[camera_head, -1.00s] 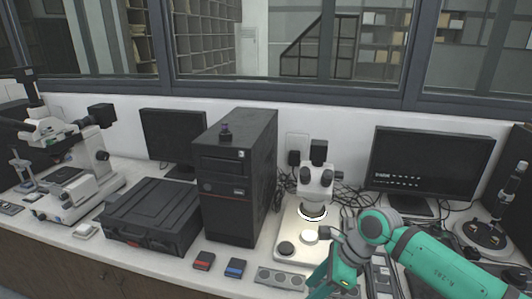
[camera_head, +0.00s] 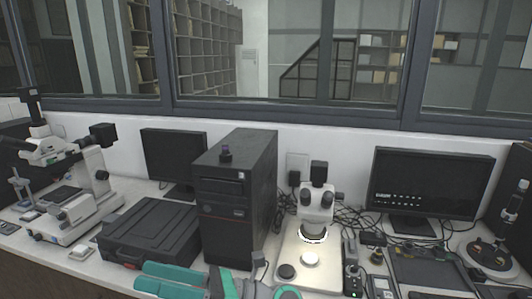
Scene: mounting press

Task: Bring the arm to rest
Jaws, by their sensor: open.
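My gripper (camera_head: 142,276) is low in the head view, at the bottom edge, in front of the black case and the computer tower. Its two long teal fingers point left, open, and I see nothing held between them. The grey and teal wrist of my arm (camera_head: 250,288) lies to their right, partly cut off by the bottom edge. The rest of the arm is out of view.
The black case (camera_head: 150,232) and black computer tower (camera_head: 235,200) stand behind my arm. A lit microscope (camera_head: 317,205) is to its right, with cables and a monitor (camera_head: 430,183) beyond. A larger microscope (camera_head: 75,195) stands at far left.

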